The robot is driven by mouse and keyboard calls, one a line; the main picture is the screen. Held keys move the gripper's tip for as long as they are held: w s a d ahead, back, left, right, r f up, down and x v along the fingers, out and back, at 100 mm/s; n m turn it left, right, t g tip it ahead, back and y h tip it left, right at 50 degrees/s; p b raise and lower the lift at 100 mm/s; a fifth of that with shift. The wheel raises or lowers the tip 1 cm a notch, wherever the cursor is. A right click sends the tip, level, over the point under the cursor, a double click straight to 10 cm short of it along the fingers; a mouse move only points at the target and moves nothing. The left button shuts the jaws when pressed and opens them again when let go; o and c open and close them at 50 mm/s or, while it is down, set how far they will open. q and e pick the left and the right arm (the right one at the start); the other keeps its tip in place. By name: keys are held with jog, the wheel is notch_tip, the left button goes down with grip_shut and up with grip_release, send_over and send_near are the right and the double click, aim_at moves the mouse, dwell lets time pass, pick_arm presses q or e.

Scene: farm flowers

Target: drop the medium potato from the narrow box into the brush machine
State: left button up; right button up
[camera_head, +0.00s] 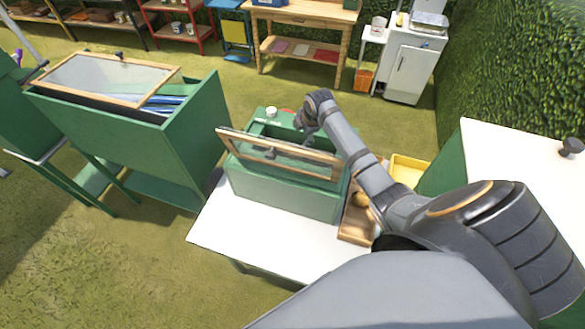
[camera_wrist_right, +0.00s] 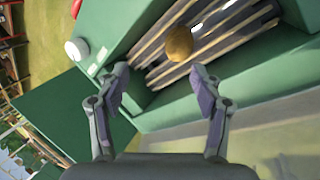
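The brush machine is a green box (camera_head: 285,192) on a white table, its framed glass lid (camera_head: 280,152) raised. My right arm reaches over it from the right. In the head view the right gripper's fingers are hard to make out. In the right wrist view the right gripper (camera_wrist_right: 158,75) is open with nothing between its fingers. A brown potato (camera_wrist_right: 179,43) shows beyond the fingertips, over the machine's striped rollers (camera_wrist_right: 215,45); I cannot tell whether it touches them. The narrow wooden box (camera_head: 352,228) stands right of the machine with potatoes (camera_head: 361,200) in it, partly hidden by my arm.
A yellow tray (camera_head: 408,170) lies behind my arm. A larger green machine (camera_head: 185,135) with a framed lid stands at left. A white-topped green cabinet (camera_head: 500,150) is at right, beside a hedge. The white table's front left (camera_head: 235,232) is clear.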

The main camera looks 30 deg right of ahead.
notch_tip(320, 180, up, 10)
dwell(0.6)
dwell(0.6)
